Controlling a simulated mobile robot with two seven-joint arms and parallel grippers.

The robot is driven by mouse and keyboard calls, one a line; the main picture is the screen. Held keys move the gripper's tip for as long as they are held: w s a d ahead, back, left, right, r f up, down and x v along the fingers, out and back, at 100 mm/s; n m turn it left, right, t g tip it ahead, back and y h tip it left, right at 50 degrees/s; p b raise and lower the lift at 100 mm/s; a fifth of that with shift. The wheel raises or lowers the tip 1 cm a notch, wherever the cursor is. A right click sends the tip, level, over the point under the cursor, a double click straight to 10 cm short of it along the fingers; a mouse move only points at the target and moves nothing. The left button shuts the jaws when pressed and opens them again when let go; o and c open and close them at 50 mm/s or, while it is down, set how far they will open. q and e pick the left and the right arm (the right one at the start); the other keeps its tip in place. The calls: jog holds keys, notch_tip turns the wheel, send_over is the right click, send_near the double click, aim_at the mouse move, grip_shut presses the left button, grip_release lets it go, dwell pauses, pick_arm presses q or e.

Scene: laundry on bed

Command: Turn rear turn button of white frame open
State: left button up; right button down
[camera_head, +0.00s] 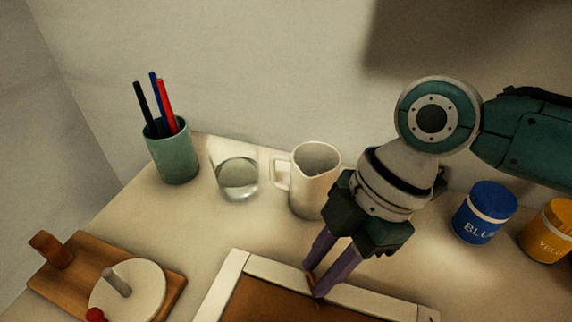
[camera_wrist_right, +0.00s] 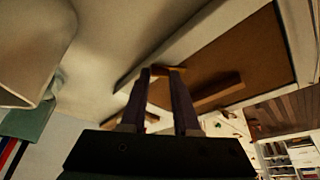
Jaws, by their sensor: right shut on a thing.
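The white frame (camera_head: 377,299) lies on the table at the bottom of the head view, its brown back panel (camera_head: 262,302) facing up. In the right wrist view the white frame (camera_wrist_right: 190,42) and its brown panel (camera_wrist_right: 250,50) also show. My left gripper is in neither view.
A white pitcher (camera_head: 314,186) stands close behind my right gripper, with a glass (camera_head: 237,179) and a green pen cup (camera_head: 173,157) left of it. Blue (camera_head: 483,215) and yellow (camera_head: 549,232) paint jars stand right. A wooden board (camera_head: 60,278) lies at left.

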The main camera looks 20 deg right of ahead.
jog(key=n+b, duration=0.1)
jog(key=n, duration=0.1)
jog(key=n+g+b, duration=0.1)
jog(key=n+b, duration=0.1)
jog(key=n+g+h+b, duration=0.1)
jog(key=n, duration=0.1)
jog(key=shift+w+a+f+n, duration=0.1)
jog(key=shift+w+f+n, duration=0.1)
jog(key=shift+w+n, duration=0.15)
jog(key=n+g+b, duration=0.1)
jog(key=n+b, duration=0.1)
jog(key=n, duration=0.1)
jog(key=shift+a+r+h, duration=0.1)
jog(key=shift+h, duration=0.3)
jog(key=shift+n+b, duration=0.35)
jog(key=shift+b, duration=0.05)
jog(key=c, duration=0.6)
grip_release()
jog(key=shift+r+g, duration=0.1)
jog(key=shift+g, duration=0.2)
jog(key=shift+c, duration=0.2)
